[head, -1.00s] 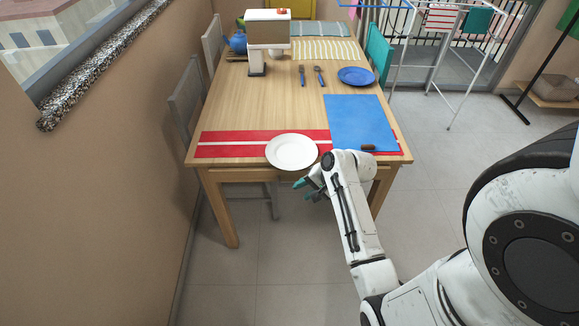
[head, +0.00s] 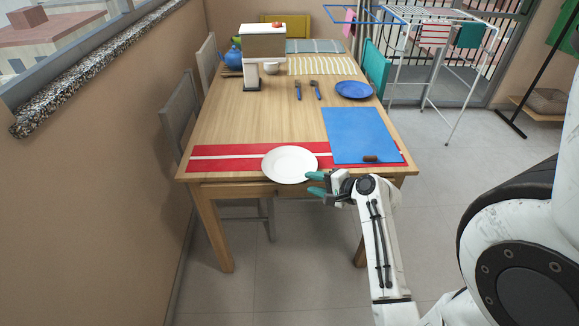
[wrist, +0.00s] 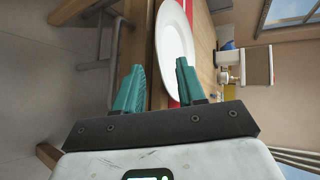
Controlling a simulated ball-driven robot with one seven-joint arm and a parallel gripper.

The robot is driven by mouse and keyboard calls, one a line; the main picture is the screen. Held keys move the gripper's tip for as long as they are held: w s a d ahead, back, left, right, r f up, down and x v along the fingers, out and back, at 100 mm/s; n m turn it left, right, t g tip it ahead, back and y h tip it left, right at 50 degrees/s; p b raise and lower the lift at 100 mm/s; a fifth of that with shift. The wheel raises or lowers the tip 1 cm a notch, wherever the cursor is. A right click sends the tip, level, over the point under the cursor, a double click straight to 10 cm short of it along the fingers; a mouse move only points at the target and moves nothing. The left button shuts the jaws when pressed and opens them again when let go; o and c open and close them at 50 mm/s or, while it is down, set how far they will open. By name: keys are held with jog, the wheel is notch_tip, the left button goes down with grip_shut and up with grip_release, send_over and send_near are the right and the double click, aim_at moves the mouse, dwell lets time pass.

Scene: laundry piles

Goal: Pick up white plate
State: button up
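The white plate (head: 290,164) lies flat at the front edge of the wooden table, partly on a red and white striped runner (head: 222,157), its near rim at the table's edge. It also shows in the wrist view (wrist: 174,50), beyond my fingers. My gripper (head: 315,183) is just right of and in front of the plate's near rim, with its teal fingertips apart. In the wrist view the open fingers (wrist: 158,85) have a gap between them with nothing held. The plate's rim appears ahead of that gap; I cannot tell whether a finger touches it.
A blue mat (head: 360,132) with a small brown object (head: 371,159) lies right of the plate. A blue plate (head: 354,89), cutlery (head: 307,90) and a coffee machine (head: 262,55) stand farther back. The table's middle is clear. Chairs stand along the left.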

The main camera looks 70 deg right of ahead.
aim_at(300, 180)
jog(key=shift+x, duration=2.35)
jog(key=shift+r, duration=0.1)
jog(key=shift+c, duration=0.5)
grip_shut()
